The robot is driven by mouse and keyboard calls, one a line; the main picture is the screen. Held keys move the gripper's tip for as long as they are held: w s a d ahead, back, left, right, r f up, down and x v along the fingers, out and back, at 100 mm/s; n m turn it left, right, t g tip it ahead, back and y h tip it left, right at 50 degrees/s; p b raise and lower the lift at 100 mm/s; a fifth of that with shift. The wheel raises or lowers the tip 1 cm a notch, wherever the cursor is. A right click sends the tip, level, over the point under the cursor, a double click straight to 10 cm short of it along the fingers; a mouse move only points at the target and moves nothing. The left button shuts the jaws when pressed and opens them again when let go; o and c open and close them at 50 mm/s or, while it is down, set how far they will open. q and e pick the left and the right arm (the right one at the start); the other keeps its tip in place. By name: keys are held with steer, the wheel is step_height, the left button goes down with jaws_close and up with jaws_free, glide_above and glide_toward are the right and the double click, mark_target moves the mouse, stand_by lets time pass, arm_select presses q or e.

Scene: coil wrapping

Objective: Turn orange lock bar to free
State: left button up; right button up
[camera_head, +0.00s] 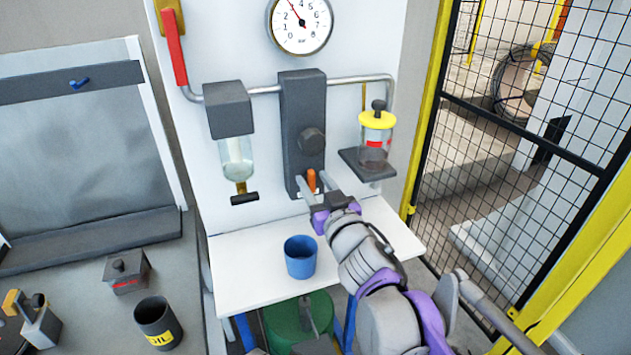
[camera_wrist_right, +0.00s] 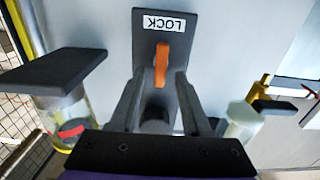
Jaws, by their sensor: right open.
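The orange lock bar (camera_head: 311,180) is a short bar low on the dark grey upright block (camera_head: 303,110) of the wall panel. In the right wrist view the orange bar (camera_wrist_right: 161,62) points along the block toward a white label (camera_wrist_right: 164,23) reading LOCK, which appears upside down. My right gripper (camera_head: 313,183) is open, with one finger on each side of the bar. In the right wrist view the gripper (camera_wrist_right: 160,80) shows gaps between the bar and both fingers; contact is not visible. My left gripper is not in view.
A grey-topped glass bowl (camera_head: 237,158) hangs left of the block. A yellow-capped jar (camera_head: 376,135) stands at a dark shelf on the right. A blue cup (camera_head: 300,257) sits on the white shelf (camera_head: 245,268) below. A pressure gauge (camera_head: 300,25) is above. Mesh fencing (camera_head: 520,130) stands right.

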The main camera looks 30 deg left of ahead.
steer(key=shift+c, duration=0.3)
jaws_close()
